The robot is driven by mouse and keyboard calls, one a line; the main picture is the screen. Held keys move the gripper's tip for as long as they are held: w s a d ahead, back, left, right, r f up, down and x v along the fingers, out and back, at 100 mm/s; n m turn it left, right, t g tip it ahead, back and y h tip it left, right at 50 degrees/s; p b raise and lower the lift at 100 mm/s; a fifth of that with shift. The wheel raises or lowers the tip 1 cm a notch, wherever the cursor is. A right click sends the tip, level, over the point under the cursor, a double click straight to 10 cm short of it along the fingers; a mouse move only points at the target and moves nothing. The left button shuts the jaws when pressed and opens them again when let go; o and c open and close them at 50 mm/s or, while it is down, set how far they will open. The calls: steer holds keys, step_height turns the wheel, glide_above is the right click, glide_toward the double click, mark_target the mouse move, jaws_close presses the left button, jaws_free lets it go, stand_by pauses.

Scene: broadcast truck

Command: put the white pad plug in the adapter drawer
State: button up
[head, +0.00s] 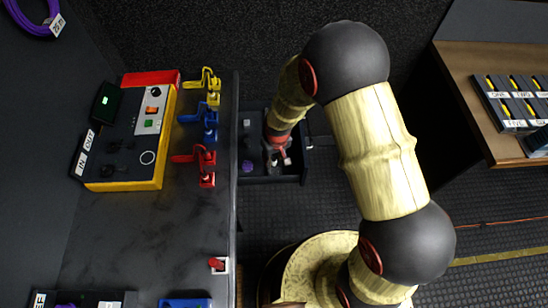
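An open dark drawer (298,179) projects from the front of the desk. My gripper (279,160) points down into the drawer, near its middle. Small pale and reddish parts show at the fingertips. They are too small to tell whether they are fingers or a held plug. A purple piece (247,166) and a small grey-white piece (247,122) lie at the drawer's left side. I cannot make out for sure which piece is the white pad plug. My arm hides part of the drawer's surroundings.
Yellow (211,84), blue (210,118) and red (207,166) clamp-like pieces stand along the desk edge beside a yellow-edged control box (128,150). A red piece on a white base (219,265) sits nearer. A wooden counter (470,70) with labelled racks stands right.

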steer(key=s+d+r+t+p, duration=0.1)
steer(key=d+r+p, duration=0.15)
steer(key=r, duration=0.95)
steer(key=d+r+p, duration=0.1)
steer(key=r+p, duration=0.2)
steer(key=r, duration=0.8)
steer(key=s+d+r+m+t, duration=0.1)
steer(key=s+d+r+m, duration=0.1)
steer(key=s+d+r, duration=0.3)
steer(key=s+d+r+m+t, duration=0.2)
steer(key=s+d+r, duration=0.3)
steer(key=s+r, duration=0.8)
step_height(320, 180, up, 5)
steer(key=shift+s+d+f, duration=0.2)
steer(key=shift+s+d, duration=0.1)
steer(key=shift+d, duration=0.1)
